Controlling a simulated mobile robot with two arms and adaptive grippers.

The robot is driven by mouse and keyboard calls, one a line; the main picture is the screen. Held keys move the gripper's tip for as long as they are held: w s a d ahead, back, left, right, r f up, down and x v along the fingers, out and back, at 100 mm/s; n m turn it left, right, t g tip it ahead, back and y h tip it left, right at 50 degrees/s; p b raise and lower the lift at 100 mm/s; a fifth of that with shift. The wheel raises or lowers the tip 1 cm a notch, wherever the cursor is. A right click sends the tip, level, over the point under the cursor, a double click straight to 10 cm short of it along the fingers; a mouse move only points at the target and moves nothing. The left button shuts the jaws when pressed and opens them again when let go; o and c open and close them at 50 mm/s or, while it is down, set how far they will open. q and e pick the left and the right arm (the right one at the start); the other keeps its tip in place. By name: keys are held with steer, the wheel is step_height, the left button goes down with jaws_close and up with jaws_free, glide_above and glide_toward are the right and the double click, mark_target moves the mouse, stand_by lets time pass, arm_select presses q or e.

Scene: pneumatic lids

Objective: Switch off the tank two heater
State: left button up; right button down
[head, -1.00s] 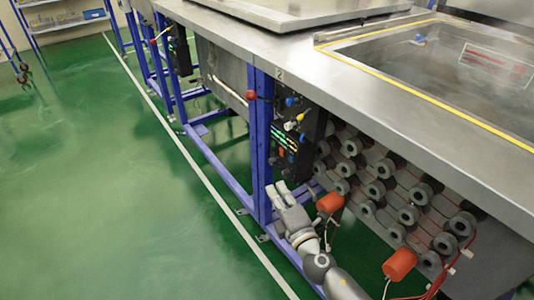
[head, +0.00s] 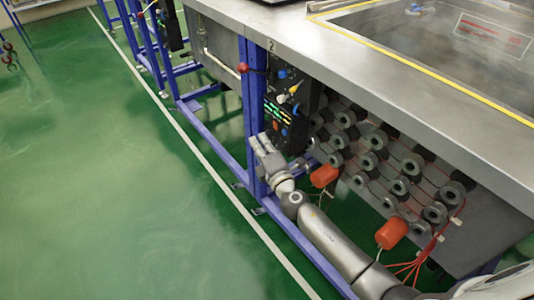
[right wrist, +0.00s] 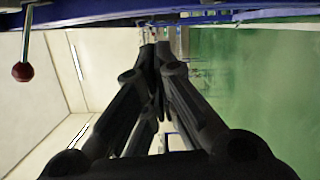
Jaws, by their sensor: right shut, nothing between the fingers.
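Tank two (head: 400,60), by the "2" label on its rim, is a steel tank on a blue frame. A dark control box (head: 274,128) hangs under its rim beside the blue post, with lit green displays and small coloured knobs or buttons. Which control is the heater's I cannot tell. My right gripper (head: 259,141) is in front of the blue post, just below and left of the displays. Its fingers are together and empty, and also show in the right wrist view (right wrist: 155,50). Contact with the post or box cannot be told. My left gripper is out of view.
A red ball-ended lever (head: 243,68) sticks out left of the post; a red ball also shows in the right wrist view (right wrist: 22,72). Grey rollers (head: 370,160) and orange cylinders (head: 324,175) with wires lie right of the arm. Green floor (head: 90,200) is clear at left.

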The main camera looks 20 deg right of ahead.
mark_target(275, 126)
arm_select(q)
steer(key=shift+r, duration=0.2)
arm_select(e)
steer(key=d, duration=0.1)
steer(key=w+d, duration=0.2)
steer(key=shift+w+d+r, duration=0.25)
steer(key=shift+d, duration=0.1)
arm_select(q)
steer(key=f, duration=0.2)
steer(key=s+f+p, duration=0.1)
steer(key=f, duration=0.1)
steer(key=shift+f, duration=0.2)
arm_select(e)
steer(key=shift+w+d+r+m, duration=0.15)
steer(key=shift+d+r+m, duration=0.2)
steer(key=shift+m, duration=0.35)
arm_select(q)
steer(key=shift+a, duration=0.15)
